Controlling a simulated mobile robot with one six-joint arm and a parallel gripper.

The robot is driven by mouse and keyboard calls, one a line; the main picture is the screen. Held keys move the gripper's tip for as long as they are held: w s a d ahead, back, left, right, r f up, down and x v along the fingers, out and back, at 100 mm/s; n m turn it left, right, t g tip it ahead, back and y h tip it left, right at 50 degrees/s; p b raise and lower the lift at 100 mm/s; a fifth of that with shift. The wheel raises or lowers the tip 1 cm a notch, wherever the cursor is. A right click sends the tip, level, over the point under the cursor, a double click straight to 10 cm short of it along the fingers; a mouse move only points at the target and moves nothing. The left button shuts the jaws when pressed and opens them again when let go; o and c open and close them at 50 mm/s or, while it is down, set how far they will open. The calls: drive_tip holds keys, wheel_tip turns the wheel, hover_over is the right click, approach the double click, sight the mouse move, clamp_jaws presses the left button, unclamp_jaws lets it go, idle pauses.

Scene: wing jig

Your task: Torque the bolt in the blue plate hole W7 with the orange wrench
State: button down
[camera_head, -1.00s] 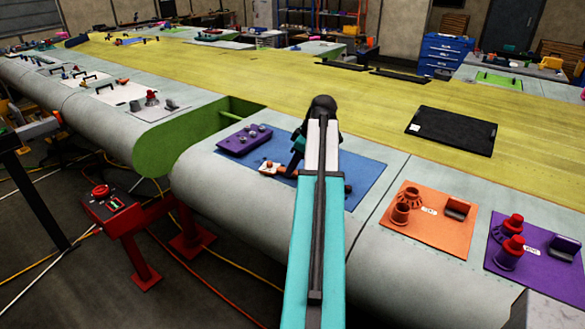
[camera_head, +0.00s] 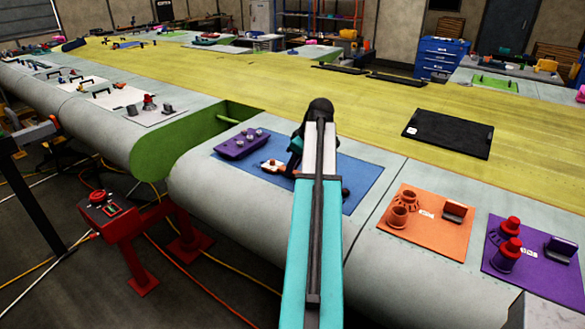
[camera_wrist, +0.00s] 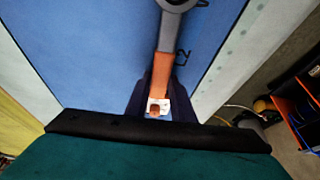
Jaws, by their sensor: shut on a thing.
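In the wrist view, my gripper (camera_wrist: 160,100) is shut on the orange wrench (camera_wrist: 162,70). Its orange handle lies between the dark fingers, with a pale end piece near the fingertips. Its grey shaft and ring head reach to the top edge, where the ring is cut off. A blue surface (camera_wrist: 100,45) with a dark marking lies behind it. In the head view, my gripper (camera_head: 293,162) is over the blue mat (camera_head: 358,178), largely hidden by my arm. A white and orange piece of the wrench (camera_head: 272,166) shows to its left. No W7 label is readable.
A purple block (camera_head: 241,144) with several bolts or knobs stands at the mat's left end. An orange mat (camera_head: 425,238) with cups and a purple mat (camera_head: 505,272) with red-topped parts lie to the right. A green-walled gap (camera_head: 160,150) opens on the left.

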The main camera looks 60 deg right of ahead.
drive_tip(key=shift+d, duration=0.15)
drive_tip(key=shift+r, duration=0.15)
idle(0.5)
drive_tip(key=shift+r+p, duration=1.85)
drive_tip(key=shift+r, duration=1.55)
drive_tip(key=shift+w, duration=0.1)
